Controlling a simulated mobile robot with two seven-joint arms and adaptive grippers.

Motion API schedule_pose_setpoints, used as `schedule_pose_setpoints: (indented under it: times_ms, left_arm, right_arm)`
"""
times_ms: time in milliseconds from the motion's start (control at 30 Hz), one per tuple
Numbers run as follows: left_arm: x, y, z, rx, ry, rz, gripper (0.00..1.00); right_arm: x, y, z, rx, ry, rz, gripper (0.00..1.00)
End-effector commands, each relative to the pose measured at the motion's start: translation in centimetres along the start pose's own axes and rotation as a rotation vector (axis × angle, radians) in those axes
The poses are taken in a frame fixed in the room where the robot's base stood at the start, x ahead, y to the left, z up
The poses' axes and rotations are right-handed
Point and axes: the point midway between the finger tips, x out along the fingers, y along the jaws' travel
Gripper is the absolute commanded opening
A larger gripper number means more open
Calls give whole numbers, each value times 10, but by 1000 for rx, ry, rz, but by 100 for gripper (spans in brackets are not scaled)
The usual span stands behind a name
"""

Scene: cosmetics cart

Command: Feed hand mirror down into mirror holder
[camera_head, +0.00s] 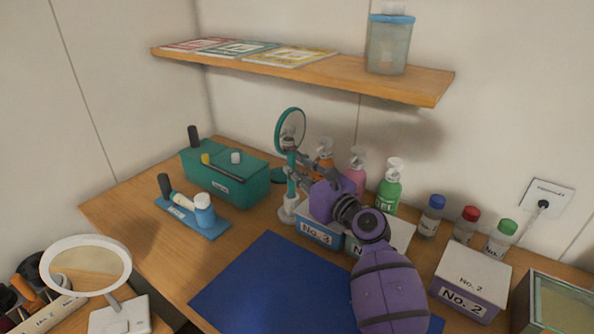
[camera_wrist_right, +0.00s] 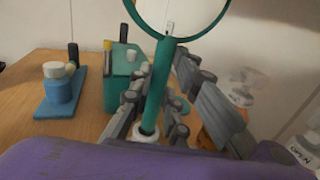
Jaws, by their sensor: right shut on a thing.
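The teal hand mirror (camera_head: 291,181) stands nearly upright, its round head on top and its handle pointing down. The mirror also shows in the right wrist view (camera_wrist_right: 160,80), where its handle runs between the finger pads. My right gripper (camera_head: 297,172) is shut on the handle; it also shows in the wrist view (camera_wrist_right: 160,92). The white mirror holder (camera_head: 287,213) stands on the table directly below the handle. It also shows in the wrist view (camera_wrist_right: 145,134). The handle's lower end appears at the holder's opening; how deep it sits is hard to tell. My left gripper is out of view.
A teal box (camera_head: 225,180) and a blue tray (camera_head: 196,220) with bottles stand left of the holder. Pump bottles, including a green one (camera_head: 390,188), stand close behind my right gripper. A shelf (camera_head: 350,75) hangs above. A blue mat (camera_head: 265,280) lies in front, largely clear.

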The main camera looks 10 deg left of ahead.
Motion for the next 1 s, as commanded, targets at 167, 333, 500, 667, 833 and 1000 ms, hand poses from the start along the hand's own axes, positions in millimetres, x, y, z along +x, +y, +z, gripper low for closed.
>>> schedule_pose_setpoints:
  times_ms: [167,333,500,667,833,1000]
  left_arm:
    - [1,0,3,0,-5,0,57]
    - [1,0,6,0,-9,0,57]
    - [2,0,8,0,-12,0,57]
    - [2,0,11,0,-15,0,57]
    - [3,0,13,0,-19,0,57]
    - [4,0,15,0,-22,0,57]
  right_arm:
    - [0,0,-4,1,-1,0,0]
    - [0,0,-7,1,-1,0,0]
    - [0,0,-10,0,-1,0,0]
    - [0,0,-14,0,-1,0,0]
    - [0,0,-17,1,-1,0,0]
    - [-1,0,-20,1,-1,0,0]
